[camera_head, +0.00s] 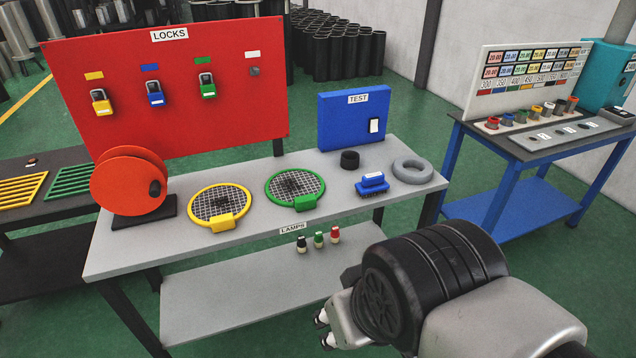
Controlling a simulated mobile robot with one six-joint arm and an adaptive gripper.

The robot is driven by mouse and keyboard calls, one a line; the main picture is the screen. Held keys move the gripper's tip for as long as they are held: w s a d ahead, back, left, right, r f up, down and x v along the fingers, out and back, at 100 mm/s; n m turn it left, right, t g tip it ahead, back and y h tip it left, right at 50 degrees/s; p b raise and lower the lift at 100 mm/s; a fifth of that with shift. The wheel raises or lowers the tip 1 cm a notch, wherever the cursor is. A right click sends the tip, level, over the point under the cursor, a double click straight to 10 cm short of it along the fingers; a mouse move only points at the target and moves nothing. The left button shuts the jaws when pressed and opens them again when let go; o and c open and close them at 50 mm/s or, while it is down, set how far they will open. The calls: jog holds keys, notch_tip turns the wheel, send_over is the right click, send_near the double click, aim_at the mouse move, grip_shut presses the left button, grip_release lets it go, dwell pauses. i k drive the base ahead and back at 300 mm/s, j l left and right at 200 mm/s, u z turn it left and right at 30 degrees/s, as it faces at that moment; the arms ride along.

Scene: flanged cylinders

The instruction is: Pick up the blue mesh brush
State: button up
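A blue brush (372,186) with a raised handle block rests on the right part of the grey workbench (255,242), near its front edge. Its underside is hidden. Two round mesh pieces lie to its left: one with a green rim and block (296,188), one with a yellow rim and block (220,207). My gripper (323,329) is at the lower middle of the picture, in front of the bench and apart from the brush. Its fingers are small and mostly hidden by my arm, so whether they are open or shut does not show.
A black cylinder (349,159) and a grey ring (412,170) lie near the brush. A blue TEST panel (354,118) stands behind. A red reel (129,181) is at the left. Bare bench top lies left of the brush.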

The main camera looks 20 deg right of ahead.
aim_at(371, 185)
jog(key=i+l+z, duration=0.2)
jog(key=i+l, duration=0.15)
jog(key=i+l+z, duration=0.2)
jog(key=i, duration=0.35)
jog(key=i+l+z, duration=0.2)
jog(key=i, duration=0.3)
